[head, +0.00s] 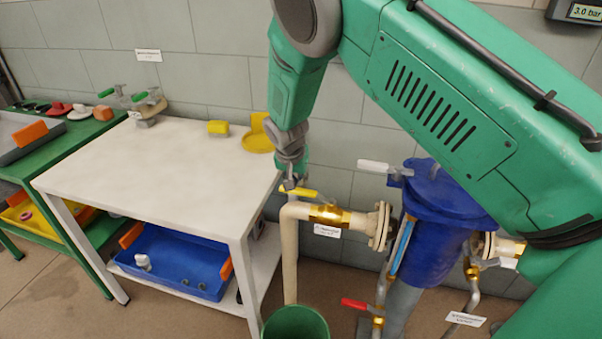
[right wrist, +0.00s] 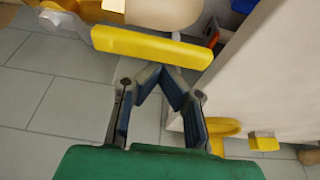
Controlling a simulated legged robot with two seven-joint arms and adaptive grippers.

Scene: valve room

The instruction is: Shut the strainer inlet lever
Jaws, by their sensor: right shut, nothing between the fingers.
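The yellow lever (head: 300,192) sits on top of the brass valve (head: 328,214) in the cream pipe left of the blue strainer (head: 437,205). It lies roughly along the pipe, its free end pointing left. In the right wrist view the yellow lever (right wrist: 150,46) crosses the picture just beyond my fingertips. My right gripper (head: 290,184) is at the lever's free end, shut and empty; its fingers meet in a point in the wrist view (right wrist: 164,72). I cannot tell whether they touch the lever. My left gripper is out of view.
A white table (head: 150,170) stands left of the pipe, with a yellow dish (head: 258,141) on its near-wall corner. A green bucket (head: 296,323) is below. A white lever (head: 373,166) and a red lever (head: 356,304) are near the strainer.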

